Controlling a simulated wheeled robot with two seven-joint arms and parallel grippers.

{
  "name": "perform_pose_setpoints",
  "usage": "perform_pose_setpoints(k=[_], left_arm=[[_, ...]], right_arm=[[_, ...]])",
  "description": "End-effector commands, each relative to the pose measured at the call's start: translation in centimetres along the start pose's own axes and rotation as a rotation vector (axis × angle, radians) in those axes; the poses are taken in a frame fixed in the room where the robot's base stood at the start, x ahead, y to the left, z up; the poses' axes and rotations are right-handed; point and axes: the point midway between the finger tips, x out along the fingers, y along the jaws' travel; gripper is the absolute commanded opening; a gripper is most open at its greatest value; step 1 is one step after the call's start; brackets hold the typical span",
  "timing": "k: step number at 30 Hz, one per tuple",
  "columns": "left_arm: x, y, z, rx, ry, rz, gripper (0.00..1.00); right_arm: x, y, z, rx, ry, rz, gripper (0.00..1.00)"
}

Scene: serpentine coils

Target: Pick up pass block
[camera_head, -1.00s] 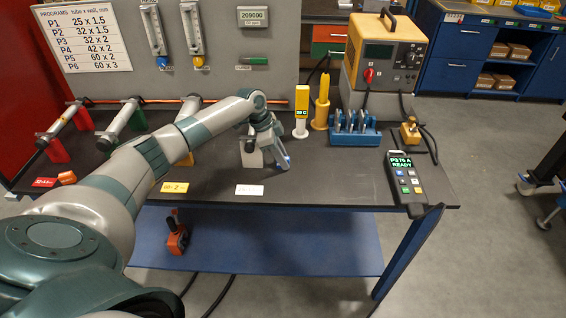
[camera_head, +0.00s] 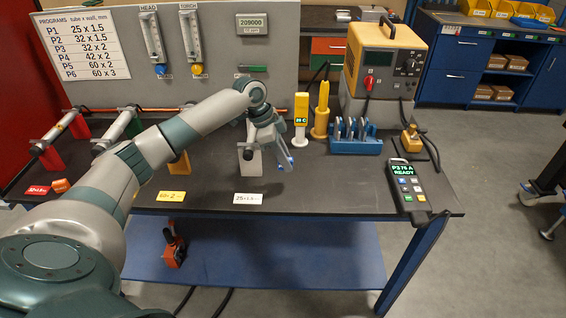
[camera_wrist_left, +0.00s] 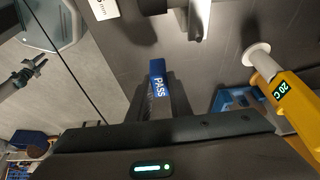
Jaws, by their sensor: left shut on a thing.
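The pass block (camera_wrist_left: 158,78) is small and blue with white PASS lettering. In the left wrist view it sits between the two dark fingers of my left gripper (camera_wrist_left: 165,92), which is shut on it. In the head view my left gripper (camera_head: 279,157) is over the front middle of the dark bench, and the block shows as a small blue patch (camera_head: 285,163) at its tips. The fingers hide part of the block.
A pale support (camera_head: 250,162) stands close left of the gripper, behind a white label (camera_head: 248,198). A yellow 20 C tool (camera_head: 301,115), a blue rack (camera_head: 356,138) and a handheld READY unit (camera_head: 407,185) are to the right. Bare bench lies between gripper and unit.

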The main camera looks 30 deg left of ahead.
Motion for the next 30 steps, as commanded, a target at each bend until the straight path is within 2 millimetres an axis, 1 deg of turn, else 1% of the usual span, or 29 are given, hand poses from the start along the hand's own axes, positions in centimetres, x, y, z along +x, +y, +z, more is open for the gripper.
perform_pose_setpoints(k=[1, 6, 9, 13, 19, 30], left_arm=[[-0.1, 0.9, -0.3, 0.005, 0.000, -0.001, 0.00], [-1.4, 3.5, -1.6, 0.005, 0.000, 0.000, 0.00], [-2.1, 4.9, -2.2, 0.005, 0.000, 0.000, 0.00], [-2.8, 6.1, -2.9, 0.002, 0.001, 0.000, 0.00], [-3.3, 7.1, -3.3, 0.001, -0.001, 0.001, 0.00], [-3.3, 7.1, -3.4, 0.000, -0.001, 0.001, 0.00]], right_arm=[[0.6, -0.1, 0.1, 0.000, 0.000, -0.001, 0.31], [1.4, -0.3, 0.1, 0.001, 0.000, -0.003, 0.31], [1.8, -0.4, 0.1, 0.001, 0.001, -0.003, 0.31], [2.1, -0.4, 0.1, 0.001, 0.001, -0.003, 0.31], [2.3, -0.4, 0.1, 0.001, 0.001, -0.003, 0.31], [2.2, -0.1, 0.2, 0.000, 0.000, -0.001, 0.31]])
